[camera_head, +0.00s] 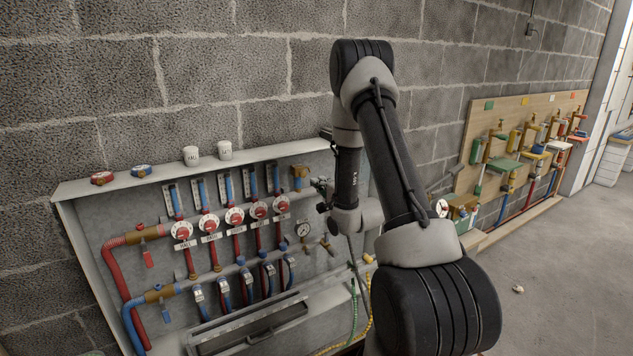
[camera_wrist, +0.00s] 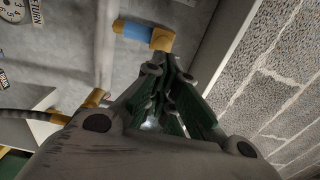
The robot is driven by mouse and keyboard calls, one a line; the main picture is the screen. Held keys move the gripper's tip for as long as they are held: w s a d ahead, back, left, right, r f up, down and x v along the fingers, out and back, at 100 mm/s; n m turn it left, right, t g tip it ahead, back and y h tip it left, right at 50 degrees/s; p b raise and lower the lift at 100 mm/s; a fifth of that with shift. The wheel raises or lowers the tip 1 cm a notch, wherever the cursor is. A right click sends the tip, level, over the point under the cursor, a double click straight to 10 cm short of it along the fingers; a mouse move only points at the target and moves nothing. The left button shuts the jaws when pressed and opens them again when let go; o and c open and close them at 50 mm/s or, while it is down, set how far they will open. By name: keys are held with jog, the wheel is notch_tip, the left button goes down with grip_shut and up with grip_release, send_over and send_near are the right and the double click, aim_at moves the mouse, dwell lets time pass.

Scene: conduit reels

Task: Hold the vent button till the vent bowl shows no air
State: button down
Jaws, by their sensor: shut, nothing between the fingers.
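The vent bowl (camera_wrist: 137,31) appears as a short blue cylinder on a pipe in the wrist view, with a brass block (camera_wrist: 162,40) at its right end. The visible part of the bowl looks blue; I cannot make out a clear air gap. In the head view the brass block (camera_head: 298,173) sits at the upper right of the grey panel. My gripper (camera_wrist: 170,70) is shut and empty, its fingertips close to the brass block. I cannot tell whether they touch it. I cannot make out the vent button. In the head view my gripper (camera_head: 322,188) is just right of the block, partly behind my arm.
The grey panel (camera_head: 85,225) carries red dial valves (camera_head: 235,216), hoses and a pressure gauge (camera_head: 304,230). Two white cups (camera_head: 191,156) and red and blue caps stand on its top ledge. A wooden valve board (camera_head: 515,110) is at right. The floor (camera_head: 560,270) there is mostly clear.

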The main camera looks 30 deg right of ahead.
jog(key=s, duration=0.6)
jog(key=shift+s+d, duration=0.15)
jog(key=shift+s, duration=0.05)
